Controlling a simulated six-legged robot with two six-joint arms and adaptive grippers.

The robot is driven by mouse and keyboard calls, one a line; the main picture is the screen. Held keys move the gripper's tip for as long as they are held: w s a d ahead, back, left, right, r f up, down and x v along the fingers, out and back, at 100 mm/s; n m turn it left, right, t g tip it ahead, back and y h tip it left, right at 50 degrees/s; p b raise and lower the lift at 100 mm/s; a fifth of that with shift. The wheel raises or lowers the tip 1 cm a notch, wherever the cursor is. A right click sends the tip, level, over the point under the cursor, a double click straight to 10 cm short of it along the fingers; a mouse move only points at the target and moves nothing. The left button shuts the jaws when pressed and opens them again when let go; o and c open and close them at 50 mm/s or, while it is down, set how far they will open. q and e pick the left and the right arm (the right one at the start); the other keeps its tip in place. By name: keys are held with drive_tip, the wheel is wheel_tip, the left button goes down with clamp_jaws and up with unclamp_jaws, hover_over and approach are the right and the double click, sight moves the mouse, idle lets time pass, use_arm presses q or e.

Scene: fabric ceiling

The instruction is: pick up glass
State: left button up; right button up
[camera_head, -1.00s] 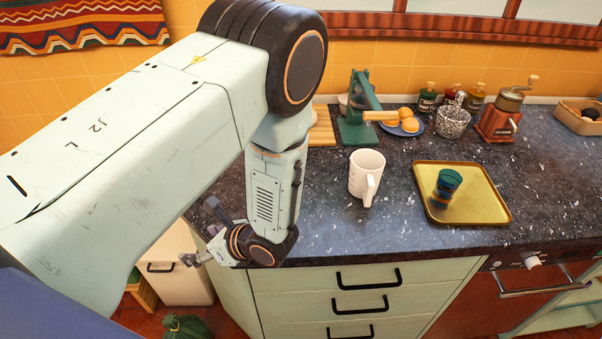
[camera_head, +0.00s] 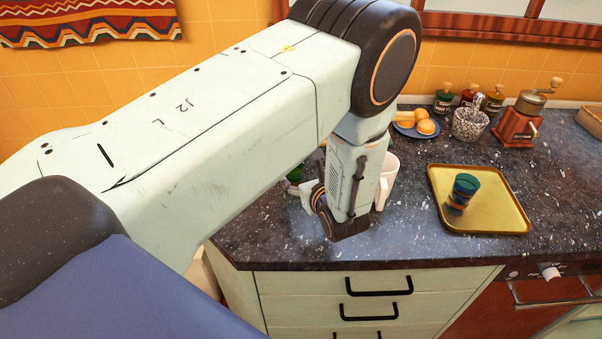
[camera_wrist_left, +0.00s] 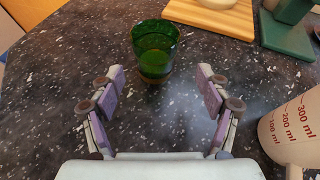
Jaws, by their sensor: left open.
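A green see-through glass (camera_wrist_left: 155,50) stands upright on the dark speckled counter, straight ahead of my left gripper in the left wrist view. My left gripper (camera_wrist_left: 160,80) is open and empty, with its purple-padded fingers apart. The glass lies just beyond the fingertips, roughly centred between them and not touching either. In the head view my left gripper (camera_head: 308,190) is partly hidden by its own wrist. Only a small green piece of the glass (camera_head: 295,173) shows there, past my arm. My right gripper is in neither view.
A white measuring mug (camera_wrist_left: 293,128) stands close on the right of the gripper; my wrist partly covers this mug (camera_head: 389,172) in the head view. A wooden board (camera_wrist_left: 215,14) and green press base (camera_wrist_left: 287,33) lie beyond. A yellow tray (camera_head: 505,215) holds dark teal cups.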

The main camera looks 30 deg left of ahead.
sight(297, 174)
use_arm(q)
drive_tip(key=shift+w+a+f, duration=0.15)
drive_tip(key=shift+a+f, duration=0.05)
drive_tip(key=shift+a, duration=0.35)
drive_tip(key=shift+w+a+f, duration=0.15)
drive_tip(key=shift+a+f, duration=0.05)
drive_tip(key=shift+a, duration=0.35)
drive_tip(key=p+x, duration=0.1)
drive_tip(key=x, duration=0.4)
drive_tip(key=shift+w+f, duration=0.15)
drive_tip(key=shift+f, duration=0.1)
drive_tip(key=shift+d+r, duration=0.3)
drive_tip(key=shift+d, duration=0.05)
drive_tip(key=shift+c, duration=0.7)
drive_tip(key=c, duration=0.3)
drive_tip(key=shift+a+f, duration=0.25)
drive_tip(key=shift+a, duration=0.05)
drive_tip(key=shift+c, duration=1.4)
drive_tip(key=shift+d+r, duration=0.2)
drive_tip(key=shift+d, duration=0.05)
drive_tip(key=c, duration=0.6)
drive_tip(key=shift+c, duration=0.3)
drive_tip(key=shift+a+f, duration=0.1)
drive_tip(key=shift+a, duration=0.05)
